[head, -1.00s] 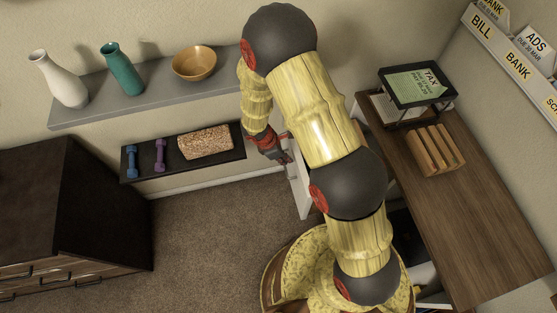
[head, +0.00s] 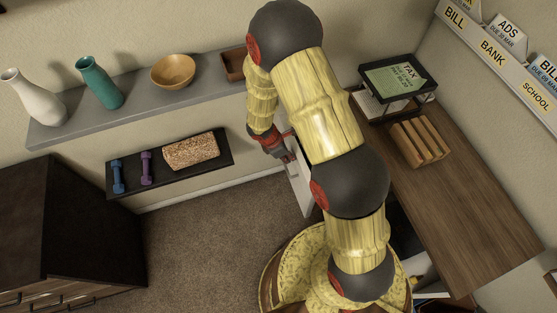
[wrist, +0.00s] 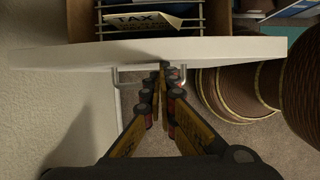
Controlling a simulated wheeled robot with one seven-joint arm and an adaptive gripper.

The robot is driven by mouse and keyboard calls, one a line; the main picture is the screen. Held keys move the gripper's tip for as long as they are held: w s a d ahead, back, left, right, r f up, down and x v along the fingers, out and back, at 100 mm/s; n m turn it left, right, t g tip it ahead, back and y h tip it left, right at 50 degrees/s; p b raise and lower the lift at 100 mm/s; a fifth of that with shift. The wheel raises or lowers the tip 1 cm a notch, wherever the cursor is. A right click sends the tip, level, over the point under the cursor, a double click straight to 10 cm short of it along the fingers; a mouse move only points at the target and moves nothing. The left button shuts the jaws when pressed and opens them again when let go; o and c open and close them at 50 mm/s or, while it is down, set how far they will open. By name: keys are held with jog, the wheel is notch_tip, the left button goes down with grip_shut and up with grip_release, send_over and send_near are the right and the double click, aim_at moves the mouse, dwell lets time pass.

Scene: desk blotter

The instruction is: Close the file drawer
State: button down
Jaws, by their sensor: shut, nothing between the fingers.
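The file drawer is open, its white front (wrist: 150,52) spanning the wrist view. Behind the front, a wire rack holds a yellow TAX file (wrist: 145,20) inside the drawer. A metal handle (wrist: 128,77) is on the side of the front facing me. My gripper (wrist: 166,72) is shut and empty, its fingertips at the front by the handle. I cannot tell whether they touch. In the head view, my gripper (head: 291,157) is beside the white drawer front (head: 301,188), left of the desk (head: 465,195). My arm hides most of the drawer there.
The desk bears a black stand with a green TAX sheet (head: 400,76) and a wooden file rack (head: 420,141). A grey shelf (head: 120,113) with vases and a bowl, and a dark shelf with dumbbells (head: 146,168), line the wall. Carpet (head: 215,235) is clear between the dark cabinet (head: 70,215) and my base.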

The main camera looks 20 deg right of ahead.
jog(key=d+p, duration=0.1)
jog(key=d, duration=2.4)
jog(key=shift+d, duration=0.2)
jog(key=shift+a, duration=0.1)
